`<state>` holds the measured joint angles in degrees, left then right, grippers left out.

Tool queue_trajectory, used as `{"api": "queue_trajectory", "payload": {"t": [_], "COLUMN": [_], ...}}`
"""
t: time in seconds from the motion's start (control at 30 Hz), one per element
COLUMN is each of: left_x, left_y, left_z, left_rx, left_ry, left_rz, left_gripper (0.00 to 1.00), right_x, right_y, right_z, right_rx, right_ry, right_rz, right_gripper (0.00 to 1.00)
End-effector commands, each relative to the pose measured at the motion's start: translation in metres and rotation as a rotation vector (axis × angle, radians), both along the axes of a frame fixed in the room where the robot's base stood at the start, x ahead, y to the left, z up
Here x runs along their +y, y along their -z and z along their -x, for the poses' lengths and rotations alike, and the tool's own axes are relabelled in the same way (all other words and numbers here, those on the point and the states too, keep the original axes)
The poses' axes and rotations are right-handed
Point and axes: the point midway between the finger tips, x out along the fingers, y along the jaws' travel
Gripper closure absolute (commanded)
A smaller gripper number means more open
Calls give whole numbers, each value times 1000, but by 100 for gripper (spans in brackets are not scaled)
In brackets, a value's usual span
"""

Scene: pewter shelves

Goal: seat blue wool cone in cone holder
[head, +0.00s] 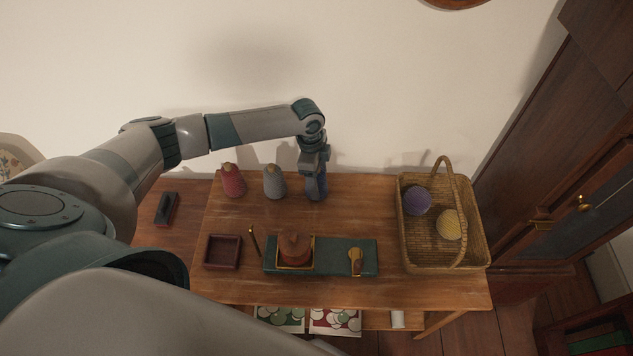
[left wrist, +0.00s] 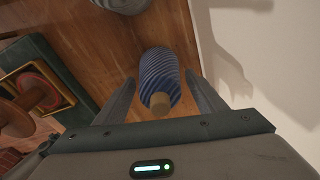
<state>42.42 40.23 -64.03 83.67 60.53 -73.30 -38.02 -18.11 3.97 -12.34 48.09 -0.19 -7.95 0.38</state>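The blue wool cone (head: 317,187) stands on the wooden table at the back, partly hidden by my left gripper (head: 315,168) above it. In the left wrist view the cone (left wrist: 160,75) is striped blue with a tan tip. It lies between the spread fingers of my left gripper (left wrist: 160,80), with a gap on each side. A teal base (head: 335,247) near the table's front carries a brown, stepped round piece (head: 295,246) in a brass square frame; this looks like the cone holder. It shows partly in the left wrist view (left wrist: 35,95). My right gripper is out of view.
A grey cone (head: 274,184) and a red cone (head: 232,182) stand left of the blue one. A wicker basket (head: 440,264) with two yarn balls stands at right. A small dark red tray (head: 222,265) and an upright brass rod (head: 255,243) are left of the holder.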

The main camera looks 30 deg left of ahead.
Motion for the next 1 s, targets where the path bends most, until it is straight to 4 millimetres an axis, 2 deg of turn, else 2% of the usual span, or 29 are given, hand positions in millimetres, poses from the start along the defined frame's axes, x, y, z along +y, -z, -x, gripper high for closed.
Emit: {"api": "queue_trajectory", "payload": {"t": [0.03,0.1,0.17,0.53,0.73,0.87,1.0], "left_x": [0,0,0,0,1,0,-29], "left_y": [0,0,0,-4,-21,-42,-56], "left_z": [0,0,0,-1,-1,-2,3], "left_rx": [0,0,0,-1,-4,-6,-4], "left_ry": [0,0,0,0,0,0,5], "left_rz": [0,0,0,1,0,2,3], "left_gripper": [49,66,78,78,78,78,78], "right_x": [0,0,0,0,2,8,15], "right_y": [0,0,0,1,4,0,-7], "right_z": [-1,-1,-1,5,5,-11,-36], "right_rx": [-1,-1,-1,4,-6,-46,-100], "right_ry": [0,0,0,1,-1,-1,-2], "right_rz": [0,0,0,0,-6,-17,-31], "right_gripper": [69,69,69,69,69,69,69]}}
